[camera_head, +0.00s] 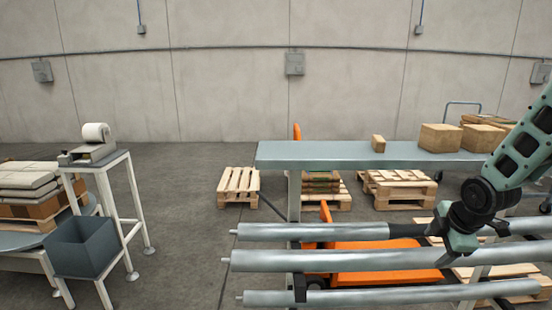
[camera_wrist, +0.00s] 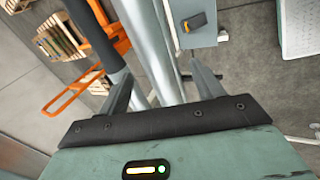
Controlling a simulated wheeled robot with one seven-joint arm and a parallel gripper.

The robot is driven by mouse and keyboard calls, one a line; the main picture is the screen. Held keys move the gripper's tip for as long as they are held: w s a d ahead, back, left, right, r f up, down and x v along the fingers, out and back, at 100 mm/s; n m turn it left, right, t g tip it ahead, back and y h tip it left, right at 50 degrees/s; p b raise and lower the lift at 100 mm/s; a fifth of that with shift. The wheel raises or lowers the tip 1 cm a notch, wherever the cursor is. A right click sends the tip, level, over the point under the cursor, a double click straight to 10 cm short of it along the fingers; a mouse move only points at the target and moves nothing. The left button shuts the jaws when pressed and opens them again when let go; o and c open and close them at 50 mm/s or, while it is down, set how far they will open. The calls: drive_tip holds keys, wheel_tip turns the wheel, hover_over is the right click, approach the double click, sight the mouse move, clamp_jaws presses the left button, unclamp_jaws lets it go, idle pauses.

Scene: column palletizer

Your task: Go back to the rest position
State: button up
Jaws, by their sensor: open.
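My gripper (camera_head: 448,258) is at the right in the camera_head view, at the end of my green and black arm, which reaches in from the right edge. It hangs at the metal rollers (camera_head: 335,260); I cannot tell whether it touches them. In the camera_wrist view my gripper (camera_wrist: 162,85) shows two dark fingers spread wide apart. Nothing is held between them; rollers (camera_wrist: 150,45) show behind the gap.
A grey table (camera_head: 330,154) beyond the rollers carries cardboard boxes (camera_head: 440,138). An orange pallet jack (camera_head: 375,262) and wooden pallets (camera_head: 238,186) stand on the floor. At left are a label-roll stand (camera_head: 95,152), a grey bin (camera_head: 84,246) and stacked packages (camera_head: 28,180). Floor at centre left is clear.

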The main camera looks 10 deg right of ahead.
drive_tip(key=s+a+r+m+g+y, duration=0.1)
drive_tip(key=s+a+r, duration=0.1)
drive_tip(key=a, duration=0.9)
drive_tip(key=s+a+r+m+g, duration=0.1)
drive_tip(key=a+r+m, duration=0.1)
drive_tip(key=a, duration=0.8)
drive_tip(key=s+a+r+m+g, duration=0.1)
drive_tip(key=s+a, duration=0.6)
drive_tip(key=s, duration=0.2)
drive_tip(key=s+a+r+m+g, duration=0.2)
drive_tip(key=s+a, duration=0.6)
drive_tip(key=shift+s+r+m, duration=0.3)
drive_tip(key=shift+s, duration=0.05)
